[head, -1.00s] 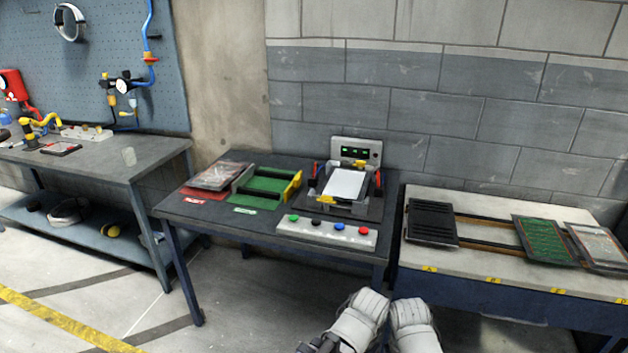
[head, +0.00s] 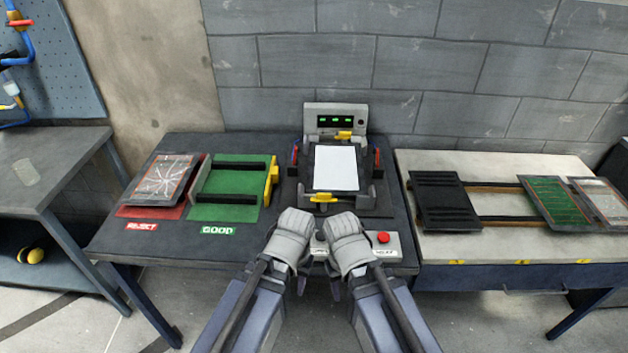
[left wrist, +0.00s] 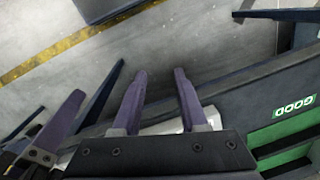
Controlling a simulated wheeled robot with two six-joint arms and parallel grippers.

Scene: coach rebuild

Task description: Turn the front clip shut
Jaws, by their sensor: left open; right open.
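The front clip (head: 323,198) is a small yellow piece at the front edge of the dark fixture (head: 372,200). It lies at the lower edge of a white panel (head: 335,168) in the fixture. Whether the clip overlaps the panel is too small to tell. My left gripper (head: 302,284) is in front of the fixture, low and apart from the clip. Its fingers are open and empty in the left wrist view (left wrist: 161,72). My right gripper (head: 335,291) is beside it, also open and apart from the clip. The wrists partly hide the fingers in the head view.
A yellow back clip (head: 343,135) is below a display unit (head: 312,110). A button box (head: 391,250) is partly behind my wrists. A green GOOD tray (head: 222,211) and a cracked panel (head: 162,180) are left. A pale bench (head: 500,240) with panels is right.

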